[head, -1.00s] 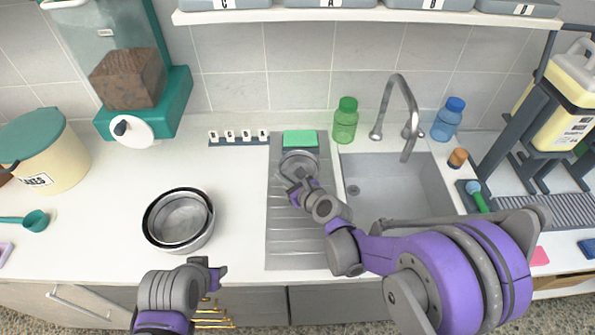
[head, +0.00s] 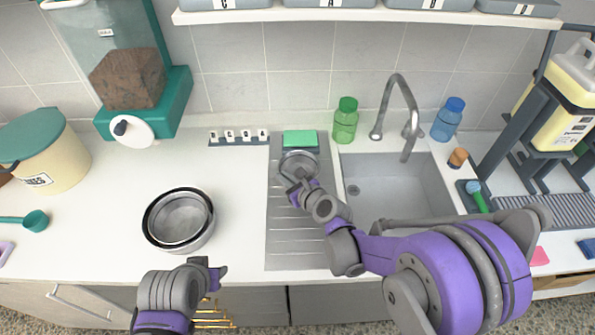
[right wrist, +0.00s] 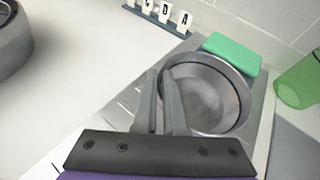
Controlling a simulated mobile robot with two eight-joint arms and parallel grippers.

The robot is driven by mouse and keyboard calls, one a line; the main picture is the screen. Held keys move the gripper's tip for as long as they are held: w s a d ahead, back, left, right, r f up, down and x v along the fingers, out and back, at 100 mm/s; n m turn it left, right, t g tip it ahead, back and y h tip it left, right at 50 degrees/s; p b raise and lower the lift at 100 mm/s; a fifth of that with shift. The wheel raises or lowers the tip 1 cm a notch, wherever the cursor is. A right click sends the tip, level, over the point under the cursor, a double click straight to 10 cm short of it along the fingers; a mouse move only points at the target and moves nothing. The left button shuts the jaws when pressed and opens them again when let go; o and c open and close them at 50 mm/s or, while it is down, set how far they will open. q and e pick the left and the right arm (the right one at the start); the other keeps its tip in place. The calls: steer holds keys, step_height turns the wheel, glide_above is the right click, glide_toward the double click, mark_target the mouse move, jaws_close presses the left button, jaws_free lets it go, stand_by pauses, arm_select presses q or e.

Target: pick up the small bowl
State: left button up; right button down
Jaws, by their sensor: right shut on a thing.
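The small bowl (head: 298,162) is round and grey metal, at the far end of the ribbed drainboard left of the sink. In the right wrist view the small bowl (right wrist: 208,92) looks upright, with its near-left rim between the finger pads. My right gripper (head: 297,184) is shut on that rim; its fingers also show in the right wrist view (right wrist: 168,100). I cannot tell whether the bowl touches the board. My left gripper (head: 213,272) is at the counter's front edge, below the stacked larger bowls, and its jaw opening is unclear.
Stacked metal bowls (head: 178,222) stand on the counter at left. A green sponge (head: 300,138) lies just behind the small bowl. A green bottle (head: 345,120) and the tap (head: 404,110) stand by the sink (head: 395,190). Counter between stack and drainboard is clear.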

stand_by(0.5)
step_height(320, 180, up, 10)
steer(key=shift+p, duration=0.3)
